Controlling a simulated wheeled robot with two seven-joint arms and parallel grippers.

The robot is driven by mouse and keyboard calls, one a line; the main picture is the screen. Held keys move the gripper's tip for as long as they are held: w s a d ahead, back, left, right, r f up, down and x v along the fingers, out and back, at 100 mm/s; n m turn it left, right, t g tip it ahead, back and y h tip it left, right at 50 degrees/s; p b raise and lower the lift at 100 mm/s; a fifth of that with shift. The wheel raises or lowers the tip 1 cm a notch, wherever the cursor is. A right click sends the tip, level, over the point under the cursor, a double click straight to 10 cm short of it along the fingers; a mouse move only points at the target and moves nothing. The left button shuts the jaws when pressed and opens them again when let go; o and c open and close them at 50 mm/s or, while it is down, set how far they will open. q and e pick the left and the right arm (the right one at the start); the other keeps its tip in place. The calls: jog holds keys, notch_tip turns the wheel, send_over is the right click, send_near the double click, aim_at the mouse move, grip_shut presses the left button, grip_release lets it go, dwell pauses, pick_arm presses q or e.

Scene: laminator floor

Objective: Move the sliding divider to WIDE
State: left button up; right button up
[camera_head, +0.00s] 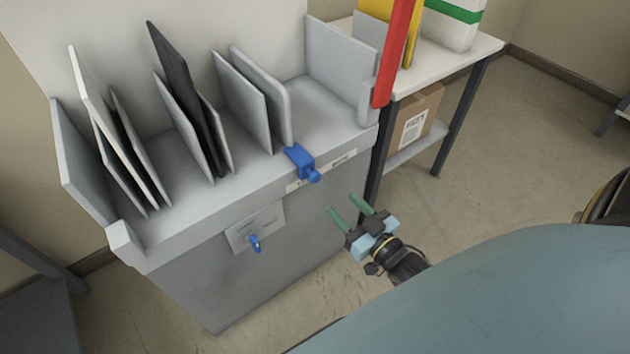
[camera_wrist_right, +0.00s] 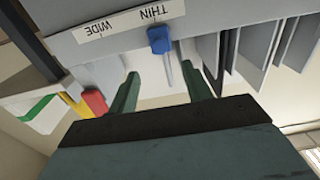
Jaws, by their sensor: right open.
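The sliding divider's blue handle (camera_head: 303,162) sits on the front edge of the grey slotted bin (camera_head: 190,225). Light grey panels (camera_head: 262,90) stand just behind it; I cannot tell for sure which one is the divider. In the right wrist view, which is upside down, the blue handle (camera_wrist_right: 158,40) is beside the THIN end of a white label (camera_wrist_right: 120,24); WIDE is at the other end. My right gripper (camera_head: 341,203) is open and empty, in front of and below the handle, apart from it. Its green fingers (camera_wrist_right: 161,80) also show in the wrist view. My left gripper is out of view.
Dark and pale boards (camera_head: 185,95) lean in the bin's slots. A smaller blue knob (camera_head: 255,243) is on a plate on the bin's front.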

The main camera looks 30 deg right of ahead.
aim_at(317, 179)
jog(key=w+b, duration=0.1)
jog(key=w, duration=0.6)
jog(key=w+a+b, duration=0.1)
jog(key=w, duration=0.3)
jog(key=shift+f+b, duration=0.1)
jog(key=shift+b, duration=0.25)
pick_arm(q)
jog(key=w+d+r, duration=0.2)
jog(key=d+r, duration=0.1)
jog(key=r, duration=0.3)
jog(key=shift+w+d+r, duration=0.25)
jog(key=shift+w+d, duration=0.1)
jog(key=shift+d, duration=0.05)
pick_arm(e)
jog(key=shift+w, duration=0.5)
